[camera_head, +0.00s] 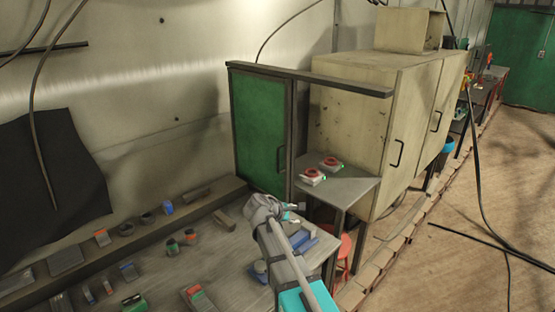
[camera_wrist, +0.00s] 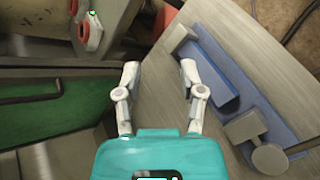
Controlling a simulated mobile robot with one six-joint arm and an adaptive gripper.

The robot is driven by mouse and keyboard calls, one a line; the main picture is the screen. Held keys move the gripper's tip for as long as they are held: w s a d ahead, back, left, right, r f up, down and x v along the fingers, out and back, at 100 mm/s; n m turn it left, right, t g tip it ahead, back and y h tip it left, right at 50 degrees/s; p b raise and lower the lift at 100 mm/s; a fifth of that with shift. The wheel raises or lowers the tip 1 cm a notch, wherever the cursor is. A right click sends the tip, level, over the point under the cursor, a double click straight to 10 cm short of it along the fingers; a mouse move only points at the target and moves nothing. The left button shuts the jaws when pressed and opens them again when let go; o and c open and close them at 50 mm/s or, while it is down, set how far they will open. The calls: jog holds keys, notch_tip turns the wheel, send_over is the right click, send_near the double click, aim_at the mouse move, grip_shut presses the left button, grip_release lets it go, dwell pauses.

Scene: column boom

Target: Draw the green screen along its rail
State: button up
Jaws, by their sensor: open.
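The green screen (camera_head: 262,118) is a dark-framed panel hanging upright under a dark rail (camera_head: 330,83), at the rail's left end by the wall. A dark bar handle (camera_head: 280,158) is on its right side. In the wrist view the green screen (camera_wrist: 55,125) is at lower left, with the dark handle (camera_wrist: 30,98) on it. My gripper (camera_head: 292,208) is in front of and below the screen's right edge, above the workbench. In the wrist view my gripper (camera_wrist: 160,72) is open and empty, its fingers apart from the handle, which lies to their left.
A small grey table (camera_head: 350,188) with two red-ringed parts (camera_head: 312,176) stands right of the screen, beside a large beige cabinet (camera_head: 350,130). The workbench (camera_head: 215,250) holds several small items. A red stool (camera_head: 343,250) is under the table.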

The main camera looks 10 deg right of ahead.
jog(key=w+a+r+n+t+h, duration=0.2)
jog(key=w+a+r+n+t, duration=0.25)
jog(key=w+r+n, duration=0.35)
jog(key=n+t, duration=0.3)
jog(key=n, duration=0.2)
send_near(278, 158)
jog(key=s+a, duration=0.2)
jog(key=a, duration=0.1)
jog(key=shift+d+f+h, duration=0.1)
jog(key=shift+h, duration=0.3)
jog(key=shift+w+d, duration=0.1)
jog(key=shift+w, duration=0.05)
jog(key=x, duration=1.3)
jog(key=shift+w+d+f, duration=0.1)
jog(key=shift+w+d, duration=0.05)
jog(key=shift+d, duration=0.1)
grip_shut()
